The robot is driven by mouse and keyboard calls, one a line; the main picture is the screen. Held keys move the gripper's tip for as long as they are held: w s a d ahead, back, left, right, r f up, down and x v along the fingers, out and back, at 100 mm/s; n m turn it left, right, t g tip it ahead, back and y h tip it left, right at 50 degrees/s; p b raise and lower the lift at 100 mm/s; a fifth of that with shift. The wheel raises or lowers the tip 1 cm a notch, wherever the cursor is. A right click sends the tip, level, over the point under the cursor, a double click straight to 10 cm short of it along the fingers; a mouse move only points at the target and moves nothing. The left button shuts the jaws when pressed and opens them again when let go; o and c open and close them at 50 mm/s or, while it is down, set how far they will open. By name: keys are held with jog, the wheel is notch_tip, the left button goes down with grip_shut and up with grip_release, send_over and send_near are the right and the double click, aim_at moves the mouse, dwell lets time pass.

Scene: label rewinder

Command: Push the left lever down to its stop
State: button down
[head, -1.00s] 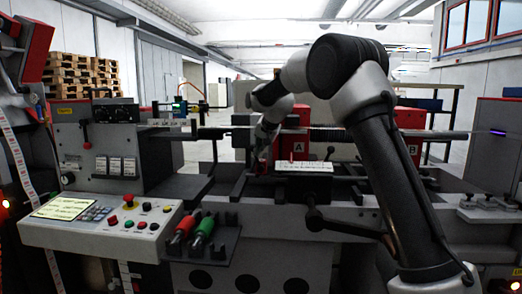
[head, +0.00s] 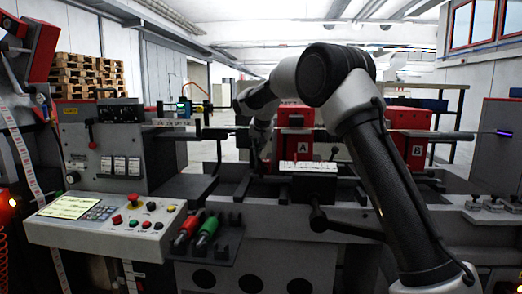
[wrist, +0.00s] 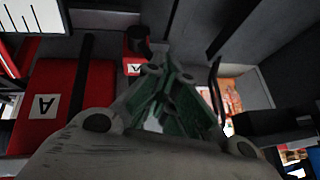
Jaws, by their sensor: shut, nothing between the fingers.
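My gripper (wrist: 163,62) is shut and empty, its greenish fingers together in the wrist view. In the head view my gripper (head: 263,165) points down over the machine bed, left of the red box marked A (head: 303,147). That red box also shows in the wrist view (wrist: 68,105). A short black knob-like part (wrist: 137,40) stands just beyond the fingertips, above a small red part with a white label; I cannot tell if it is the left lever or if the fingers touch it. A dark lever with a ball end (head: 333,153) stands right of box A.
A white-topped block (head: 308,169) lies in front of box A. A second red box marked B (head: 416,150) is to the right. A long horizontal bar (head: 460,134) crosses above the bed. A large black handle (head: 318,220) sticks out at the front.

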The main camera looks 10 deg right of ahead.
jog(key=shift+w+a+f+n+g+h, duration=0.2)
jog(key=shift+a+f+h, duration=0.05)
jog(key=shift+a+h, duration=0.35)
jog(key=shift+w+a+f+n+g+h, duration=0.15)
jog(key=shift+a+f+n+g+h, duration=0.05)
jog(key=shift+a+h, duration=0.35)
jog(key=shift+w+a+f+n+g+h, duration=0.3)
jog(key=shift+a+f+h, duration=0.45)
jog(key=shift+f+h, duration=0.3)
jog(key=shift+w+a+f+n+g+h, duration=0.25)
jog(key=shift+a+f+n+h, duration=0.2)
jog(key=shift+a+f+h, duration=0.6)
jog(key=shift+w+a+f+n+g+h, duration=0.35)
jog(key=shift+f+h, duration=0.4)
jog(key=shift+h, duration=0.6)
jog(key=shift+s+a, duration=0.1)
jog(key=shift+s, duration=0.05)
